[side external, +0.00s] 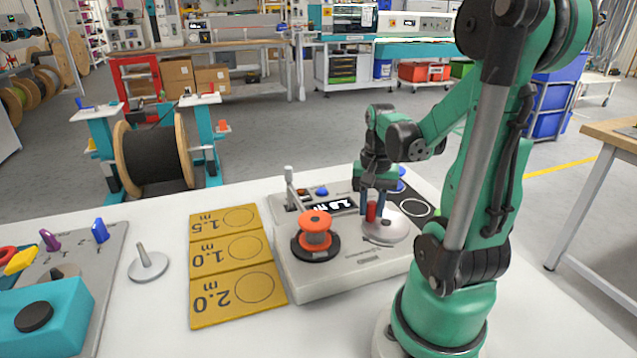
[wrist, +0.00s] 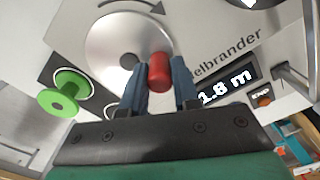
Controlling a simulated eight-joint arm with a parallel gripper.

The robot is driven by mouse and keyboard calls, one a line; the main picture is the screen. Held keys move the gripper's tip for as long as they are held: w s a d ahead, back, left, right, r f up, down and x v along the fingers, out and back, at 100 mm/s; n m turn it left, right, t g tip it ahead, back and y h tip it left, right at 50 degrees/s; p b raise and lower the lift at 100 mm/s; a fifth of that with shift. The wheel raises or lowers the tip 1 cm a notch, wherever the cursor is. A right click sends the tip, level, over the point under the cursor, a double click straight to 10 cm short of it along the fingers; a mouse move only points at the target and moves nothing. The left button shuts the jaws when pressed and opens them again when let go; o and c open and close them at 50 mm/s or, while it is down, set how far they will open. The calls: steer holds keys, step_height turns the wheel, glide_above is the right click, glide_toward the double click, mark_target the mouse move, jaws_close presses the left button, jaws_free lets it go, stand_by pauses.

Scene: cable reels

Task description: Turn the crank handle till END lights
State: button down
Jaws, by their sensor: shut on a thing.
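The crank is a silver disc (side external: 385,226) on the grey winder, with a red upright handle (side external: 371,211). My gripper (side external: 373,205) reaches down from above with its blue fingers on either side of the handle. In the wrist view the red handle (wrist: 160,72) sits between the fingertips, right of the disc's dark hub; the silver disc (wrist: 102,55) has an arrow printed beside it. The display (wrist: 228,86) reads 1.8 m. The END lamp (wrist: 262,100) beside it looks dull orange; I cannot tell if it is lit.
An orange reel (side external: 315,232) stands on the winder's near side. A green spool (wrist: 65,92) shows in the wrist view. Yellow length cards (side external: 232,252) lie left of the winder, with a metal spindle stand (side external: 147,264) and a teal box (side external: 45,315) further left.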

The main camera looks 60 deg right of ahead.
mark_target(400, 220)
steer(key=shift+s+d, duration=0.2)
steer(key=shift+d, duration=0.65)
steer(key=shift+s+d, duration=0.35)
steer(key=shift+d, duration=0.1)
steer(key=shift+s+d, duration=0.25)
steer(key=shift+s, duration=1.05)
steer(key=shift+s+a, duration=0.4)
steer(key=shift+s, duration=0.35)
steer(key=c, duration=0.7)
jaws_free()
steer(key=shift+r, duration=3.5)
